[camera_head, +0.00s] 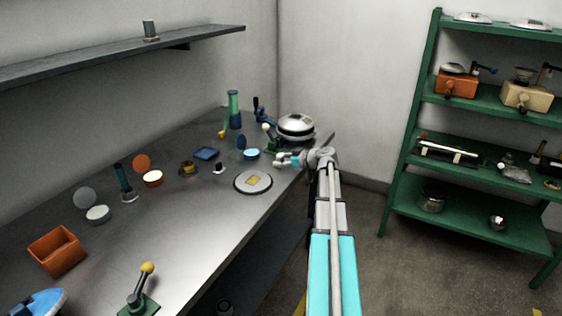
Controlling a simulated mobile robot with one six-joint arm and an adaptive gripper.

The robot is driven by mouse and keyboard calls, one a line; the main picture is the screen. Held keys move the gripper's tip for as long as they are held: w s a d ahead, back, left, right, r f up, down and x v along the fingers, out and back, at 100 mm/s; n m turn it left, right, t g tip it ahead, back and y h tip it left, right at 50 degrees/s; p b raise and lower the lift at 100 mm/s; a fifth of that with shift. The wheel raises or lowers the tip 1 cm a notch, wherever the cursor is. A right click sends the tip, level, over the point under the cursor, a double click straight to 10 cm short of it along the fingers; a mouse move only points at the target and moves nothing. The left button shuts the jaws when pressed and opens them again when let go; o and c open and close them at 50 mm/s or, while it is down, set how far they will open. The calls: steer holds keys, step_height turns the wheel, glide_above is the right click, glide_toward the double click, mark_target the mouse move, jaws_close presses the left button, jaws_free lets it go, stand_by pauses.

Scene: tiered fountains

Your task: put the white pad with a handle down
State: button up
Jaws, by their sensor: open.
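A small white piece with a dark upright grip (219,169), which looks like the white pad with a handle, stands on the metal workbench (190,235). It is too small to make out fully. My gripper (278,160) is open above the bench's right edge, to the right of the pad and apart from it. Nothing shows clearly between its fingers. A round grey-white disc (247,189) with a yellowish rectangle on it lies on the bench, below and left of my gripper.
A blue square (206,153), a brass cup (187,168) and open round tins (152,179) lie left of the pad. A domed silver device (296,126) stands just behind my gripper. An orange box (57,250) is front left. A green shelf (470,217) stands right.

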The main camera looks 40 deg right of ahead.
steer(key=shift+r, duration=0.1)
steer(key=shift+s+r, duration=0.1)
steer(key=shift+s, duration=0.05)
steer(key=p+v, duration=0.4)
steer(key=v, duration=0.7)
steer(key=shift+s+d, duration=0.2)
steer(key=shift+s, duration=0.1)
steer(key=shift+r, duration=0.1)
stand_by(0.4)
